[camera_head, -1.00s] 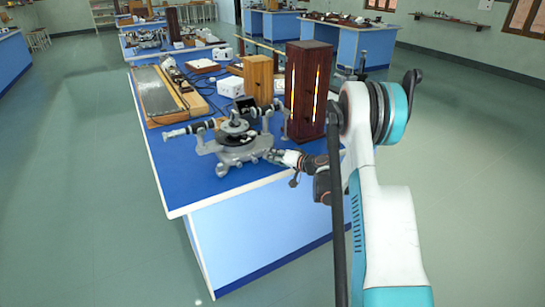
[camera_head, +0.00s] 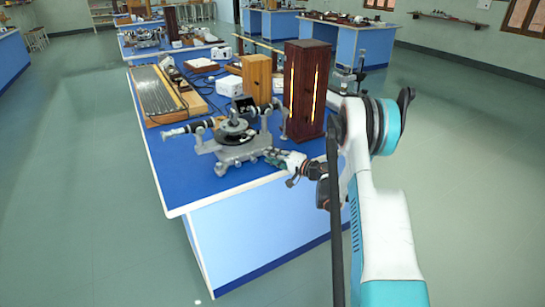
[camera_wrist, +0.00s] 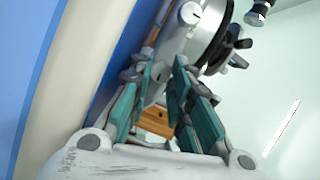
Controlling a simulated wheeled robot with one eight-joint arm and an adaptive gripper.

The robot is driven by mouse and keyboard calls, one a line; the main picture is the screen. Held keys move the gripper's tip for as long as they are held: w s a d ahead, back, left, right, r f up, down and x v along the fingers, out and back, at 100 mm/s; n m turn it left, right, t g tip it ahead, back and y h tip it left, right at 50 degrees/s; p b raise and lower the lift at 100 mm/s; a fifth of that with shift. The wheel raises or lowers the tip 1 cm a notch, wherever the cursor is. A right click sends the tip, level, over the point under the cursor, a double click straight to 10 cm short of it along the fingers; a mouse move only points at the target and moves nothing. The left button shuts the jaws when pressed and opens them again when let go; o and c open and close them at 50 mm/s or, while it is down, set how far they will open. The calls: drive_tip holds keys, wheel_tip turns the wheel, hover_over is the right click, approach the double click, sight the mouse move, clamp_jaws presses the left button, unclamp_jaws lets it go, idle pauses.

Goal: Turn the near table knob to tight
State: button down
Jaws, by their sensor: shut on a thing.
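The grey metal spectrometer (camera_head: 236,151) with its round black table stands on the near part of the blue bench. My gripper (camera_head: 272,157) reaches in from the right, low against the spectrometer's right side. In the wrist view my teal-padded fingers (camera_wrist: 163,72) close in toward the spectrometer's metal parts, just below its round disc (camera_wrist: 213,38). They are shut on a small part at their tips, which fits the near table knob; the knob itself is mostly hidden by the fingers, and its turn cannot be read.
A tall dark wooden box (camera_head: 306,90) with lit slits stands just behind my gripper. A lighter wooden box (camera_head: 257,79), a white box (camera_head: 229,86) and a grooved board (camera_head: 160,96) sit farther back. The bench's front edge is close below.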

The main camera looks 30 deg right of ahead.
drive_tip(key=c, duration=1.5)
unclamp_jaws()
drive_tip(key=shift+o, duration=0.2)
drive_tip(key=shift+s, duration=0.1)
drive_tip(key=v, duration=0.8)
drive_tip(key=shift+r, duration=0.1)
